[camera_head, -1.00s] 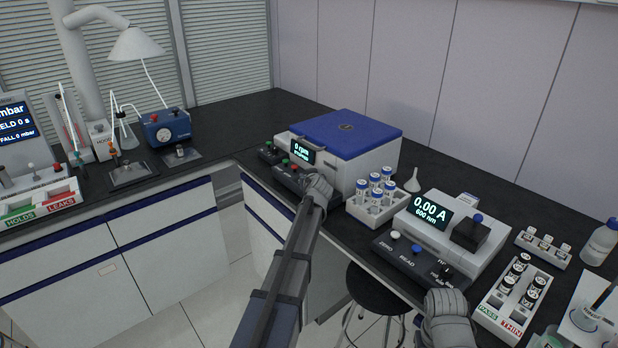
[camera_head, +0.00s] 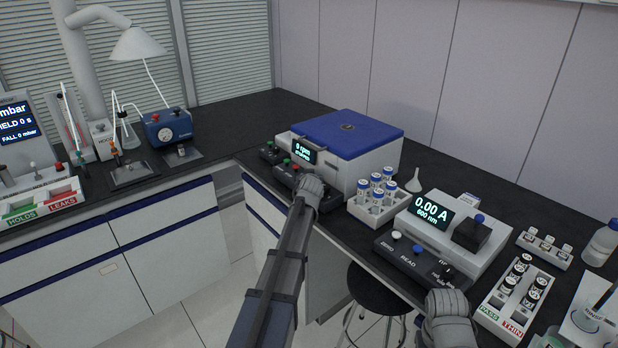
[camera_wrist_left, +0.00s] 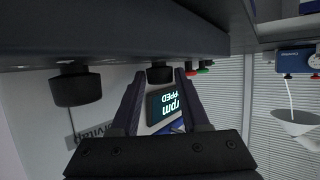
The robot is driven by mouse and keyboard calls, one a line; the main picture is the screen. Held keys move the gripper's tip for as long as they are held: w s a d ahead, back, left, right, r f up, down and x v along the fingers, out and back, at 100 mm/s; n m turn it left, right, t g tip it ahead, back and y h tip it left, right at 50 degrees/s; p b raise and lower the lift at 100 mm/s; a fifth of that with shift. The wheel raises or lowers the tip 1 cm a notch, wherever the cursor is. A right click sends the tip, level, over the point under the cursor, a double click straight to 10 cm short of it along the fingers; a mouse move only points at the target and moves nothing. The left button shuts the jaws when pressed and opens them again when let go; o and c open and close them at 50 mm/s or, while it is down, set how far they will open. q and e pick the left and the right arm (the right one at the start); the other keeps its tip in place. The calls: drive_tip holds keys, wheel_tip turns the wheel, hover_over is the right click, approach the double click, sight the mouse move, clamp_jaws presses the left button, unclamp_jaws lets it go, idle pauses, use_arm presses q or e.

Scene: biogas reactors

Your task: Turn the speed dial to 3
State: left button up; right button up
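The centrifuge (camera_head: 375,157) has a blue lid and a screen (camera_head: 304,150) reading 0 rpm. It also shows upside down in the left wrist view (camera_wrist_left: 165,103). A second black dial (camera_wrist_left: 75,88) is to the left. Dial labels cannot be read. My right gripper (camera_head: 447,308) is at the bottom right; its fingers are unclear.
A vial rack (camera_head: 374,208) stands right of the centrifuge. A photometer (camera_head: 450,235) reading 0.00 A is further right, beside a PASS/THIN tray (camera_head: 516,300). A black stool (camera_head: 376,292) stands below the bench edge. Red and green buttons (camera_wrist_left: 197,68) are near the left gripper.

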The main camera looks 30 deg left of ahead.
use_arm(q)
drive_tip(key=o, duration=0.3)
drive_tip(key=shift+o, duration=0.2)
drive_tip(key=p+v, duration=0.3)
drive_tip(key=v, duration=0.4)
drive_tip(key=shift+s+d, duration=0.2)
drive_tip(key=shift+s, duration=0.15)
drive_tip(key=shift+r, duration=0.1)
